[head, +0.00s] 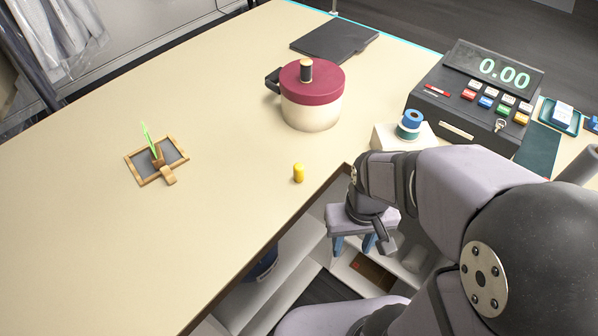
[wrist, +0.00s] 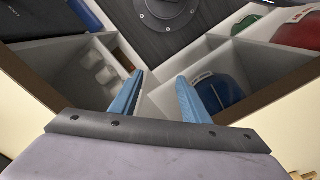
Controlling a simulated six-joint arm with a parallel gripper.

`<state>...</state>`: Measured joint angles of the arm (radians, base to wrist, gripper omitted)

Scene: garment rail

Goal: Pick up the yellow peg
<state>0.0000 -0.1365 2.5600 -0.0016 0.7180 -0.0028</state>
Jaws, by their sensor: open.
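The yellow peg (head: 298,173) stands upright on the tabletop near its front edge, in the middle of the head view. It does not show in the wrist view. My gripper (wrist: 158,92) is open and empty, with its two blue fingers apart over the shelf compartments below the table. In the head view the gripper's blue fingers (head: 354,243) hang below the table edge, to the right of the peg and nearer to me. Nothing touches the peg.
A cream pot with a dark red lid (head: 311,95) stands behind the peg. A small wooden frame with a green stick (head: 157,160) lies left. A cash register (head: 475,95) and a blue spool (head: 410,122) are right. The table (head: 215,235) around the peg is clear.

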